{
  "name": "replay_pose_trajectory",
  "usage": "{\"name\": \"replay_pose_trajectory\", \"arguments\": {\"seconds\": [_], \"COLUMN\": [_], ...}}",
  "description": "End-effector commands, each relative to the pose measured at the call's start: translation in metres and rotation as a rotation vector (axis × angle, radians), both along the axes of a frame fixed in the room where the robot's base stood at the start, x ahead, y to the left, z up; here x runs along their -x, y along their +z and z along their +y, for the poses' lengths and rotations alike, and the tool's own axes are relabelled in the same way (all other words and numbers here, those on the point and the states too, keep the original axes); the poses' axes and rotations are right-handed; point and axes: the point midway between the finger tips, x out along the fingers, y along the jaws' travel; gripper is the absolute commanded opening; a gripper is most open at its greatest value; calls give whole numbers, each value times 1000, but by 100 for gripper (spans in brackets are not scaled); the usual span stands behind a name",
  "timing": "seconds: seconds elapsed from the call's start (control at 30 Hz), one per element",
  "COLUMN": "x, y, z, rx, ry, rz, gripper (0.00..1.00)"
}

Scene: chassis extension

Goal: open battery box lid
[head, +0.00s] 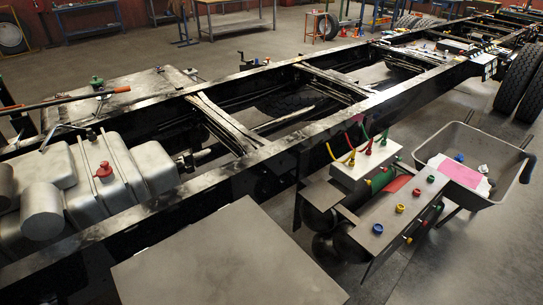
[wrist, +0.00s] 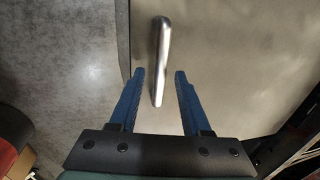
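In the wrist view my gripper (wrist: 159,73) shows two blue fingers, spread apart. A shiny metal bar handle (wrist: 161,48) stands out from a plain beige-grey panel (wrist: 235,60). The near end of the handle reaches between the fingertips, with a gap on both sides, and neither finger visibly touches it. The panel's left edge shows beside the left finger. In the head view a flat grey surface (head: 225,258), which looks like the box lid, lies level beside the truck frame. My gripper and the handle are not visible in the head view.
The black chassis frame (head: 170,222) runs diagonally behind the grey lid. Metal tanks (head: 110,175) are at left. Air cylinders with coloured caps (head: 385,215) and a grey wheelbarrow (head: 475,150) are at right. Bare floor (wrist: 65,60) shows left of the panel.

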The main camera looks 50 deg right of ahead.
Motion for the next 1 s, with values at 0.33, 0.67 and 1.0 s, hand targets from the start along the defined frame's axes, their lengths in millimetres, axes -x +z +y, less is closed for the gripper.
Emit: {"name": "replay_pose_trajectory", "arguments": {"seconds": [0.33, 0.67, 1.0], "x": [0, 0, 0], "y": [0, 0, 0], "z": [0, 0, 0], "rx": [0, 0, 0], "ry": [0, 0, 0], "rz": [0, 1, 1], "gripper": [0, 0, 0]}}
